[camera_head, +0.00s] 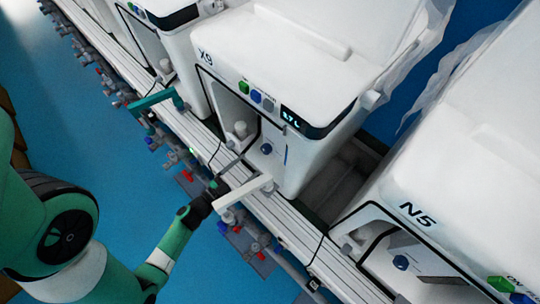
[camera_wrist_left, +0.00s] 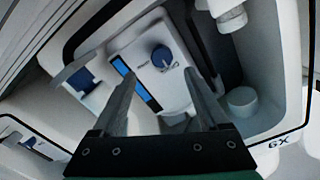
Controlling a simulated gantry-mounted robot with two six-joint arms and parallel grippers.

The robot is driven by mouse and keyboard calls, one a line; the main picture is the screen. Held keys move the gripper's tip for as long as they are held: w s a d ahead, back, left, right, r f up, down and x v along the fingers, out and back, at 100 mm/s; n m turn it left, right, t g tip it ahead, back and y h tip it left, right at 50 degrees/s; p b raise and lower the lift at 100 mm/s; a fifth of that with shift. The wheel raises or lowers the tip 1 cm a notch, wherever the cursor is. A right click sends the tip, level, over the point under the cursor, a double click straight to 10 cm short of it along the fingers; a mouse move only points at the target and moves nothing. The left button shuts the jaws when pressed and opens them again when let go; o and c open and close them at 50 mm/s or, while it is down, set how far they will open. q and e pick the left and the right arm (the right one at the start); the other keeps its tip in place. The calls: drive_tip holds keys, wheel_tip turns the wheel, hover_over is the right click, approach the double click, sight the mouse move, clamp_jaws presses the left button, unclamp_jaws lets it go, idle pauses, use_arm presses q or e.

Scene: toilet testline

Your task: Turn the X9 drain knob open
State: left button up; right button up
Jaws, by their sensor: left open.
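The X9 unit (camera_head: 270,65) is a white box with an open front recess. Its round blue drain knob (camera_head: 266,148) sits on the white panel in the recess. In the left wrist view the knob (camera_wrist_left: 162,56) shows as a dark blue disc with a pale pointer mark, beside a bright blue strip (camera_wrist_left: 136,84). My left gripper (camera_head: 260,162) is in front of the recess. In the left wrist view its two grey fingers (camera_wrist_left: 160,76) are apart and empty, with the knob between and beyond their tips. The remaining gap to the knob is hard to judge. My right gripper is not in view.
The N5 unit (camera_head: 470,170) stands to the right, another white unit (camera_head: 165,15) to the upper left. A rail (camera_head: 185,125) with several valves runs along the fronts. White fittings (camera_wrist_left: 242,100) lie right of the fingers. Blue floor (camera_head: 110,165) is clear.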

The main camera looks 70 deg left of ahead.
sight(264, 151)
use_arm(q)
drive_tip(key=b+x, duration=0.2)
drive_tip(key=x, duration=0.5)
drive_tip(key=shift+w+a+b, duration=0.15)
drive_tip(key=shift+w+b, duration=0.05)
drive_tip(key=shift+b, duration=0.15)
clamp_jaws()
